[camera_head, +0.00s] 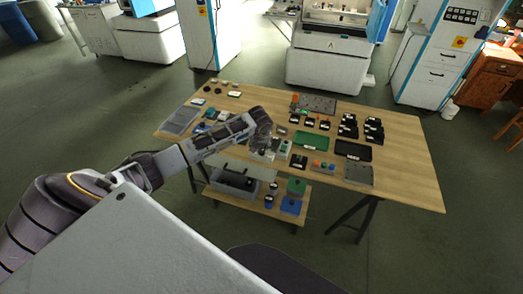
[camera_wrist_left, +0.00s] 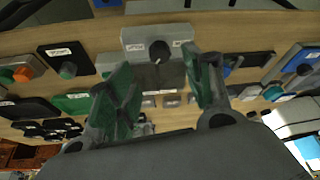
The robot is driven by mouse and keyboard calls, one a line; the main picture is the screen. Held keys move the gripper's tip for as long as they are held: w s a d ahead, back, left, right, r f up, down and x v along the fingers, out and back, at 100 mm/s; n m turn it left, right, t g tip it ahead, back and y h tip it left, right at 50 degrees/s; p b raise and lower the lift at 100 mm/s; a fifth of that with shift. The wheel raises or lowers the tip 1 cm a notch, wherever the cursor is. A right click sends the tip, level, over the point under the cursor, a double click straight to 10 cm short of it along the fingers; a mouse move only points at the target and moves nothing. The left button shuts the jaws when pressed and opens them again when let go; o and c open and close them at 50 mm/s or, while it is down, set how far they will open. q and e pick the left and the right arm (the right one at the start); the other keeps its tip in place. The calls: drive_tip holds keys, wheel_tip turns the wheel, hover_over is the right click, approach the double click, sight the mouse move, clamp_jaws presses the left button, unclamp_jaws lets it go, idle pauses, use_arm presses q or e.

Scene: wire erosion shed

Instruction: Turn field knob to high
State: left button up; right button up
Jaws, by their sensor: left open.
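A black round knob (camera_wrist_left: 159,51) sits on a light grey box (camera_wrist_left: 135,37) in the left wrist view. A small white label lies on each side of the knob, and the print is too small to read surely. My left gripper (camera_wrist_left: 158,66) is open, with its two green-padded fingers on either side of the knob's line and nothing between them. I cannot tell whether they touch the box. In the head view, my left gripper (camera_head: 264,143) hangs over the middle of the table and hides most of the box. My right gripper is not in view.
The wooden table (camera_head: 410,190) holds several small control boxes close around the gripper. A green tray (camera_head: 311,141) and a black tray (camera_head: 353,151) lie to the right. A lower shelf (camera_head: 240,203) carries a grey bin (camera_head: 218,187). Machine cabinets stand behind.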

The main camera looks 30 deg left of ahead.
sight(262, 151)
use_arm(q)
drive_tip(key=x, duration=0.5)
drive_tip(key=shift+f, duration=0.1)
drive_tip(key=shift+x, duration=1)
drive_tip(key=c, duration=1)
